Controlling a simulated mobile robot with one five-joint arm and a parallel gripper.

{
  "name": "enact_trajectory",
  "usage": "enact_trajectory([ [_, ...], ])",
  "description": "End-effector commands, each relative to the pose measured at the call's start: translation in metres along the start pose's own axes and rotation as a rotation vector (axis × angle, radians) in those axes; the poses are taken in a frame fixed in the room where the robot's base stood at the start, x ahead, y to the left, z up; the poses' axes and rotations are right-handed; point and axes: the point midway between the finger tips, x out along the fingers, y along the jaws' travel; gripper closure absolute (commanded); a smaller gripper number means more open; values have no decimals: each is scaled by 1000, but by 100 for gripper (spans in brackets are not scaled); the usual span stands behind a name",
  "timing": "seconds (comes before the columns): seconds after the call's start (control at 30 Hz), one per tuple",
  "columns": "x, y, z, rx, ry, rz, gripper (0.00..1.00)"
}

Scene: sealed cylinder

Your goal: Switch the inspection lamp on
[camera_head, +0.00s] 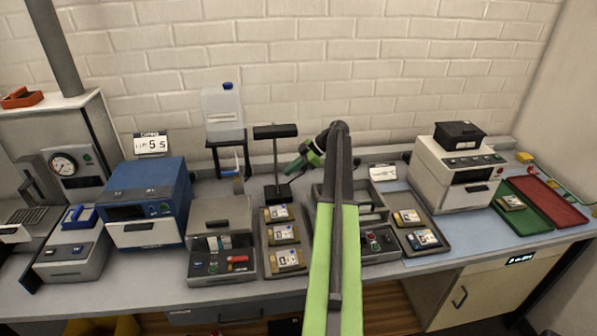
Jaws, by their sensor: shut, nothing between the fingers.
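A black stand with a flat horizontal bar on top (276,131) looks like the inspection lamp. It stands upright at the back of the bench, left of my arm, behind a tray of labelled parts. No glow shows under its bar, and I cannot make out a switch on it. My green and dark grey arm rises through the middle of the picture, in front of the bench.
The labelled-parts tray (266,238) stands before the lamp. Left are a grey device (221,262) with buttons and a blue device (147,210). A white device (440,185) and red tray (552,202) are further right.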

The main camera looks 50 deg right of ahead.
Motion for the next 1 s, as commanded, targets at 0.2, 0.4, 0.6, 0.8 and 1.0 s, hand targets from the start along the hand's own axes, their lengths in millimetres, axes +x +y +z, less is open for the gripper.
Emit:
enact_trajectory([
  [0.2,53,-1,14,0,0,1,100],
  [0.4,68,0,30,1,0,1,100],
  [0.6,66,0,29,1,0,1,100],
  [0.8,69,1,32,1,-1,1,100],
  [1.0,72,2,35,1,-1,1,100],
])
